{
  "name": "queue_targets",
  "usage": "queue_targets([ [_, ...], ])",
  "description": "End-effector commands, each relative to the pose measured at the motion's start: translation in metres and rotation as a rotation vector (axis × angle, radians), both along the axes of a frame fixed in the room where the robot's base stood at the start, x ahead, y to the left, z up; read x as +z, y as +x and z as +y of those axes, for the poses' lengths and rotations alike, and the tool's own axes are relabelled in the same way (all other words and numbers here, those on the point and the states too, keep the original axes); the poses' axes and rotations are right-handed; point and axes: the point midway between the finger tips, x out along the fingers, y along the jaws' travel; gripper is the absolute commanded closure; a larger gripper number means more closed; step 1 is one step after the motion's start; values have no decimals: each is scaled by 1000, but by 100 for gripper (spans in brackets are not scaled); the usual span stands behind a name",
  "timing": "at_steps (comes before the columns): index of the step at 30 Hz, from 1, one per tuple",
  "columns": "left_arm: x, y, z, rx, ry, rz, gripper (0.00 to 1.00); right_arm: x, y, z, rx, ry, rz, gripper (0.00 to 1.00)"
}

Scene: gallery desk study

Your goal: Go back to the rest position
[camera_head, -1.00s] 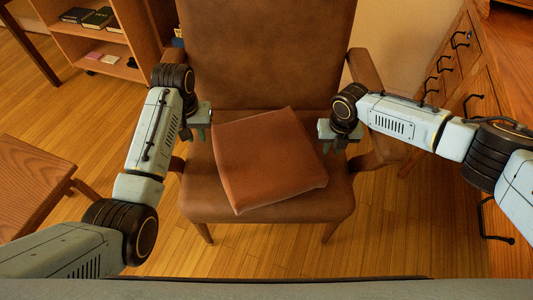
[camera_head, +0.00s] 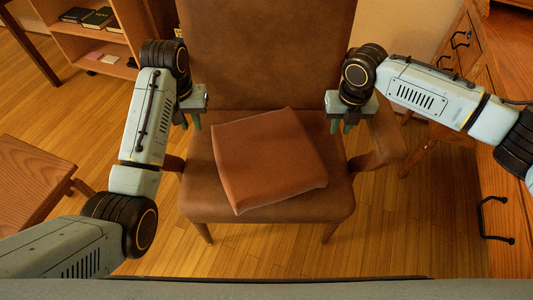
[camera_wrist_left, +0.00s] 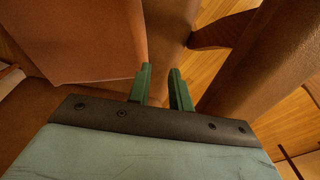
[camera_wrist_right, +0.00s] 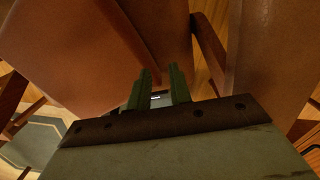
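My left gripper (camera_head: 190,122) is above the left side of the chair seat, beside the cushion and apart from it. In the left wrist view its two green fingers (camera_wrist_left: 160,88) stand apart with nothing between them. My right gripper (camera_head: 342,127) is above the right side of the seat, near the right armrest. In the right wrist view its fingers (camera_wrist_right: 159,88) are parted and hold nothing. The brown square cushion (camera_head: 268,160) lies tilted on the seat of the brown chair (camera_head: 268,50). It also shows in the left wrist view (camera_wrist_left: 80,40).
A wooden stool or small table (camera_head: 30,185) stands at the left. A shelf with books (camera_head: 100,45) is at the back left. A wooden drawer desk (camera_head: 500,160) is close on the right, near my right arm. Open floor (camera_head: 270,250) lies in front of the chair.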

Motion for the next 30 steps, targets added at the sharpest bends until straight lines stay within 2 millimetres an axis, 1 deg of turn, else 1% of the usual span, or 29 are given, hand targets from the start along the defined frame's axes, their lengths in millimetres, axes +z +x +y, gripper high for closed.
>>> queue_targets([
  [1, 0, 0, 0, 0, 0, 0, 79, 7, 0, 0, 1, 1, -1, 79],
  [3, 0, 0, 0, 0, 0, 0, 79, 13, -1, 0, 0, 0, -1, 79],
  [6, 0, 0, 0, 0, 0, 0, 79, 18, -1, 0, 0, 1, -1, 79],
  [23, 0, 1, 0, 1, 3, -4, 79, 18, -1, 1, -7, 3, 0, 79],
  [26, 8, 13, 3, 15, 32, -48, 79, 18, 3, 4, -81, 31, -4, 79],
  [29, 25, 41, 6, 51, 92, -157, 79, 19, 13, 11, -275, 106, -8, 79],
  [30, 33, 56, 10, 70, 120, -217, 79, 19, 19, 15, -385, 146, -6, 79],
])
